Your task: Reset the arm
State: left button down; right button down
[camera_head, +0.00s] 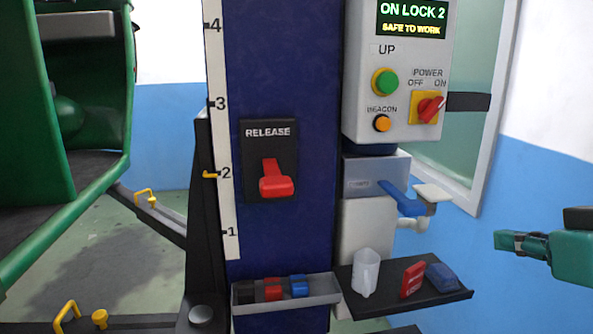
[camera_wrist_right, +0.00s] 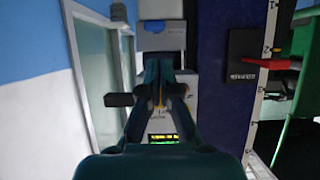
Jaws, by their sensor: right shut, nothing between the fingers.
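My right gripper (camera_head: 503,240) is at the right edge of the head view, its green arm coming in from the right. It is shut and empty, in the air in front of the blue and white wall, to the right of the lift column and touching nothing. In the right wrist view, which looks upside down, the closed fingers (camera_wrist_right: 160,70) overlap the control box (camera_wrist_right: 185,98). My left gripper is not in view.
The blue column (camera_head: 290,70) has a red release lever (camera_head: 274,180). The control box (camera_head: 360,100) reads "ON LOCK 2, SAFE TO WORK". A green vehicle (camera_head: 20,150) is left.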

jog(key=w+a+f+g+p, duration=0.3)
jog(key=w+f+g, duration=0.3)
jog(key=f, duration=0.6)
jog(key=w+a+f+g+y+p, duration=0.1)
jog(key=a+f+g+p, duration=0.3)
jog(key=f, duration=1.2)
jog(key=s+a+f+m+p, duration=0.1)
jog(key=s+a+f, duration=0.3)
jog(key=s+f, duration=0.2)
jog(key=s+a+f+m+g+y+p, duration=0.1)
jog(key=s+a+f, duration=0.3)
jog(key=f, duration=0.5)
jog(key=s+a+f+m+g+p, duration=0.1)
jog(key=s+a+f, duration=0.3)
jog(key=s+f, duration=0.3)
jog(key=shift+s+a+f+y+p, duration=0.25)
jog(key=shift+s+y+p, duration=0.1)
jog(key=shift+s+y, duration=0.1)
jog(key=shift+d, duration=0.1)
